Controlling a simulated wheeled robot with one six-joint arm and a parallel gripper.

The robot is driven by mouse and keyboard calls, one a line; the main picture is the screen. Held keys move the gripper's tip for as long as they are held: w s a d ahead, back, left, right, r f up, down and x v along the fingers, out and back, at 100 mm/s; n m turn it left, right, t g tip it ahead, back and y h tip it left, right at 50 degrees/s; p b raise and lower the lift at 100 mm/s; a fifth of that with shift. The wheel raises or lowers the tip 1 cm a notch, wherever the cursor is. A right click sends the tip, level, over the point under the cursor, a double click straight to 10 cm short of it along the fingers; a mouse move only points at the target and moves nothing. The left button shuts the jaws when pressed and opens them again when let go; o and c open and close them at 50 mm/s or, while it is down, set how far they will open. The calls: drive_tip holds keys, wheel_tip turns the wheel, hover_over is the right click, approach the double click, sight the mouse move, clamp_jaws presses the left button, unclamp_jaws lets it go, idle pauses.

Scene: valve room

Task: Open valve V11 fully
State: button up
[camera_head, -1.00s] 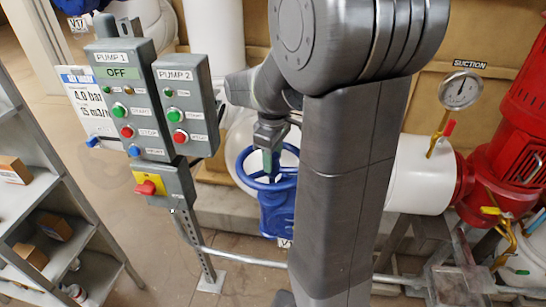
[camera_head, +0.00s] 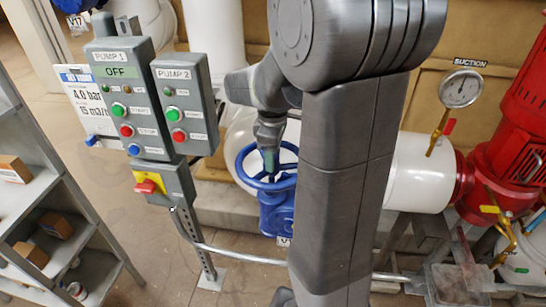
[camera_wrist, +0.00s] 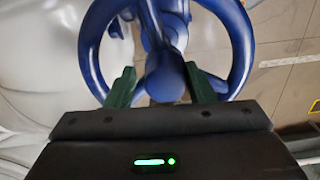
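A blue handwheel valve (camera_head: 266,166) stands behind my arm in the head view, its label mostly hidden by the arm, so its number is not readable. My gripper (camera_head: 269,162) points down at the wheel. The fingers are spread apart. I cannot tell whether they touch a spoke or the hub.
Grey pump panels (camera_head: 125,95) and a red-yellow switch box (camera_head: 163,187) stand left of the valve. A shelf (camera_head: 50,215) is at far left. A suction gauge (camera_head: 460,89) and red pump (camera_head: 510,130) are at right. A low pipe (camera_head: 245,258) crosses in front.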

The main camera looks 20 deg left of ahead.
drive_tip(key=shift+s+d+f, duration=0.1)
drive_tip(key=shift+s+f, duration=0.35)
drive_tip(key=shift+f, duration=0.2)
drive_tip(key=shift+c, duration=0.2)
drive_tip(key=shift+o, duration=0.2)
drive_tip(key=r+p, duration=0.1)
drive_tip(key=r, duration=0.1)
drive_tip(key=r+p, duration=0.4)
drive_tip(key=r, duration=0.1)
drive_tip(key=shift+w+a, duration=0.1)
drive_tip(key=shift+a, duration=0.15)
drive_tip(key=shift+w, duration=0.1)
drive_tip(key=m, duration=1.6)
